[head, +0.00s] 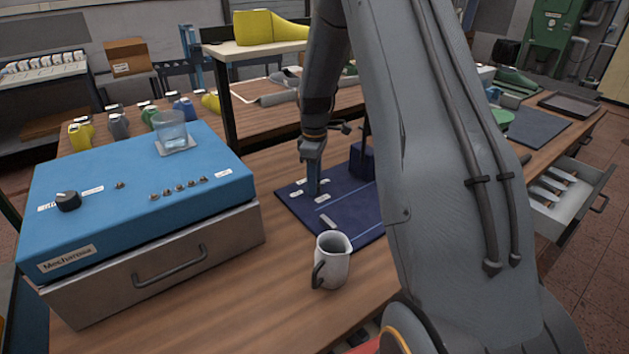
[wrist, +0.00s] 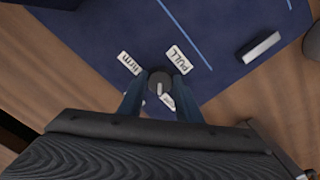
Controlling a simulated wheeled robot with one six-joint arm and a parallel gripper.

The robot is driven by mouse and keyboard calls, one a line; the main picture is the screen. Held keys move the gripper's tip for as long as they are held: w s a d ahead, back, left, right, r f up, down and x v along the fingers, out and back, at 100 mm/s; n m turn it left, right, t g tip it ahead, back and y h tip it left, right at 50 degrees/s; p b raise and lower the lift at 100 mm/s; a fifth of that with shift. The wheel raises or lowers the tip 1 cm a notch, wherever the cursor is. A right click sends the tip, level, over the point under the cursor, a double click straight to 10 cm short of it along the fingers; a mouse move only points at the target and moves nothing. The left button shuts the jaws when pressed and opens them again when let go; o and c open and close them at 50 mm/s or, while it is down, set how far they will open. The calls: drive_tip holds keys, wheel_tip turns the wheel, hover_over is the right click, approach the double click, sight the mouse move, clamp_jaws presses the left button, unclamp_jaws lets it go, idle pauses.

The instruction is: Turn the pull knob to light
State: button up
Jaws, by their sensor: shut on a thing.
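The pull knob (wrist: 160,76) is a small dark round knob with a white pointer line, on a dark blue panel (wrist: 90,25) in the wrist view. My gripper (wrist: 159,90) is shut on it, one blue finger on each side. A white label reading PULL (wrist: 179,60) lies beyond the knob, and one reading firm (wrist: 129,62) is to its left. A third label (wrist: 168,102) is partly hidden by a finger; I cannot read it. I cannot tell which label the pointer faces. In the head view my gripper (head: 314,185) reaches down onto the panel (head: 345,210), hiding the knob.
A grey-white mug (head: 332,265) stands in front of the panel. An open drawer (head: 565,220) is at right. Bare wood lies around the mug.

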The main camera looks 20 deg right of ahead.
drive_tip(key=shift+n, duration=1.6)
drive_tip(key=o, duration=1)
drive_tip(key=shift+o, duration=0.2)
drive_tip(key=shift+r+b, duration=0.95)
drive_tip(key=shift+r, duration=3)
drive_tip(key=shift+r, duration=0.1)
